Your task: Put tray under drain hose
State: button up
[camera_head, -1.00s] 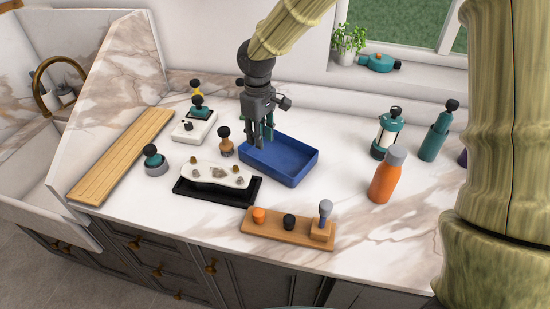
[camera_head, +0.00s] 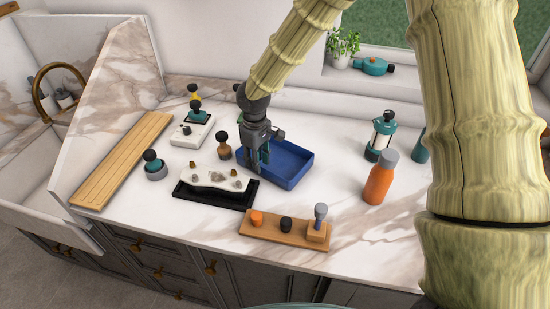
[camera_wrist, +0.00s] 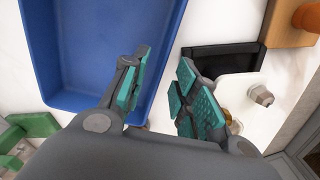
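A blue rectangular tray (camera_head: 297,181) lies on the marble counter, open side up. It fills the upper left of the wrist view (camera_wrist: 60,103). My gripper (camera_head: 257,166) points down at the tray's left end. In the wrist view my gripper (camera_wrist: 164,65) is open, with one teal-padded finger over the tray's inside and the other outside, the tray's wall between them. Contact with the wall cannot be told. I cannot make out a drain hose in any view.
A black tray (camera_head: 214,202) with a white piece lies close left of the blue tray. A wooden block with knobs (camera_head: 270,229) is in front. An orange bottle (camera_head: 379,181) and teal-topped jar (camera_head: 382,136) stand right. Counter between blue tray and bottle is clear.

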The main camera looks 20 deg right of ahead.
jog(key=shift+f+p, duration=0.35)
jog(key=shift+f, duration=0.9)
grip_shut()
